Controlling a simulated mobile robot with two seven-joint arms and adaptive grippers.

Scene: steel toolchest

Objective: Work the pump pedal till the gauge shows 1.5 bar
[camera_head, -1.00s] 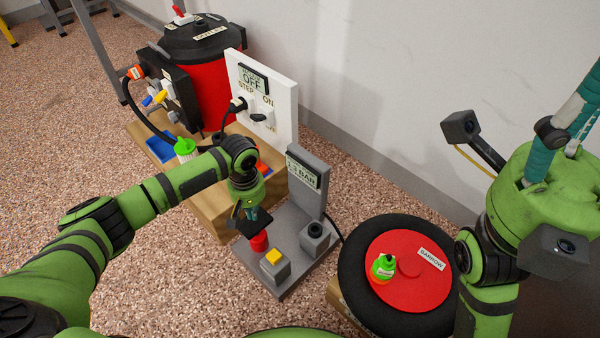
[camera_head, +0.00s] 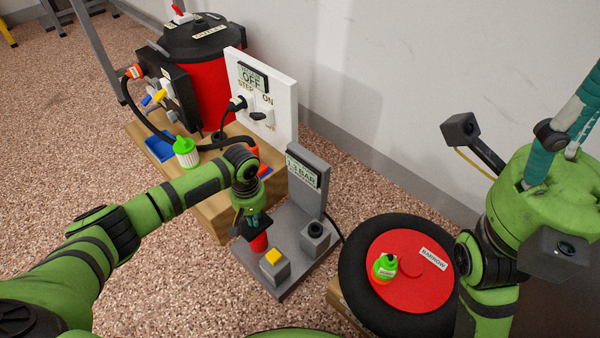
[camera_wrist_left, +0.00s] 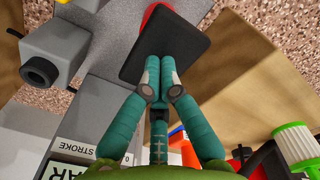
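The pump (camera_head: 290,280) is a grey stand on the floor with a black pedal plate over a red part (camera_head: 259,243). In the left wrist view the black pedal (camera_wrist_left: 195,45) lies under my fingertips. My left gripper (camera_head: 252,218) is shut, fingers together, pointing down at the pedal; it seems to touch the plate, holding nothing visible. The gauge (camera_head: 303,172) on the grey upright appears to read 1.3 BAR. My right gripper (camera_head: 565,125) points up at the right edge, partly cut off; its opening is unclear.
A yellow-topped block (camera_head: 274,257) and a grey block with a dark knob (camera_head: 315,237) sit beside the pedal. A tyre with a red hub (camera_head: 410,285) carries a green bottle (camera_head: 385,267). A white switch panel (camera_head: 270,95) reading OFF stands behind on a wooden crate.

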